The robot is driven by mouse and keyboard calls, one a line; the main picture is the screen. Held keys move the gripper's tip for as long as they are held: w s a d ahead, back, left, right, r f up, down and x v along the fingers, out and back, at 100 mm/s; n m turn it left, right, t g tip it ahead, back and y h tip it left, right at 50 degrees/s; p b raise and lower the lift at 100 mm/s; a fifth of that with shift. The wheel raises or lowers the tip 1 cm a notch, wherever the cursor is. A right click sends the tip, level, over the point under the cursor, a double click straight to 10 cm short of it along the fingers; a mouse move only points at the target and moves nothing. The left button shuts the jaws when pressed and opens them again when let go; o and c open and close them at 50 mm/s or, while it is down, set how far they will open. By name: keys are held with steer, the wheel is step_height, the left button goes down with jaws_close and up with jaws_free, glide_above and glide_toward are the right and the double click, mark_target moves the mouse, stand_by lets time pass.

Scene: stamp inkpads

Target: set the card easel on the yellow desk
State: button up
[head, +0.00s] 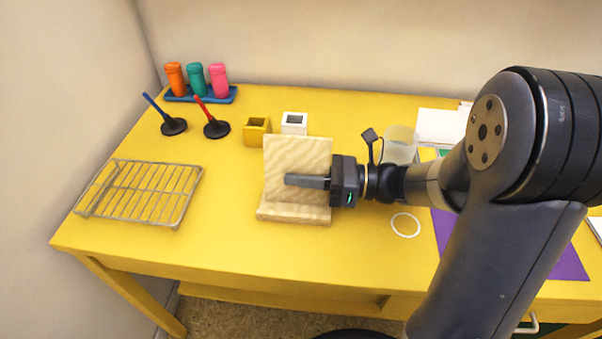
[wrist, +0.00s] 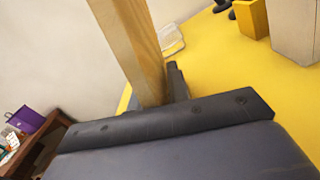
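The card easel (head: 297,155) is a pale wooden L-shaped stand with a tall back panel and a low front ledge. It is upright over the front middle of the yellow desk (head: 228,165); I cannot tell whether its base touches the top. My gripper (head: 306,181) reaches in from the right, one finger across the panel's front and the other hidden behind it. In the wrist view the easel's panel (wrist: 132,45) rises edge-on between the fingers, with one finger against its right side. The gripper is shut on the panel.
A wire rack (head: 140,192) lies at left. Behind are blue-handled (head: 173,127) and red-handled (head: 216,129) stamps, a blue tray (head: 232,95) of bottles, a yellow box (head: 256,138) and a white box (head: 294,127). A white ring (head: 405,225) and purple mat (head: 443,229) lie at right.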

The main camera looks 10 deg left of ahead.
steer(key=shift+o, duration=1.3)
steer(key=shift+r, duration=0.1)
steer(key=shift+d+r, duration=0.15)
steer(key=d+p, duration=0.2)
steer(key=d, duration=0.9)
steer(key=shift+d, duration=0.35)
steer(key=shift+o, duration=0.2)
